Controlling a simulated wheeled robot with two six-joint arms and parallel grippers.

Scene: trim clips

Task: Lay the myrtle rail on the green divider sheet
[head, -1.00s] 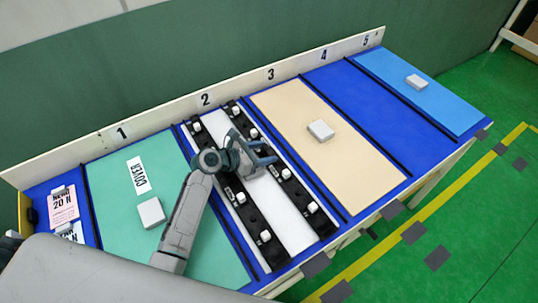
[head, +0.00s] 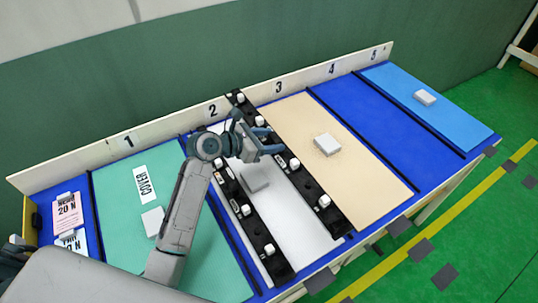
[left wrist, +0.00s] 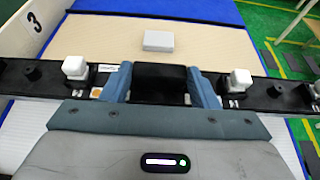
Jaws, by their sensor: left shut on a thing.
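My left gripper (head: 272,142) is shut on a long black rail with white knobs (head: 312,192). In the left wrist view the fingers (left wrist: 160,84) grip the middle of this rail (left wrist: 268,98). The rail appears raised above the white sheet (head: 300,232) at place 2, with its right side overlapping the beige sheet's edge. A second black rail (head: 255,229) lies on the white sheet, partly hidden by my arm. I cannot read a name on either rail. The green sheet (head: 112,193) lies at place 1, partly covered by my arm. My right gripper is not in view.
The green sheet bears a COVER label (head: 145,184) and a white block (head: 153,221). A grey block (head: 254,177) lies between the rails. Another block (head: 327,144) sits on the beige sheet (head: 360,172). A numbered board (head: 312,72) runs along the back. Place 4 is bare blue.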

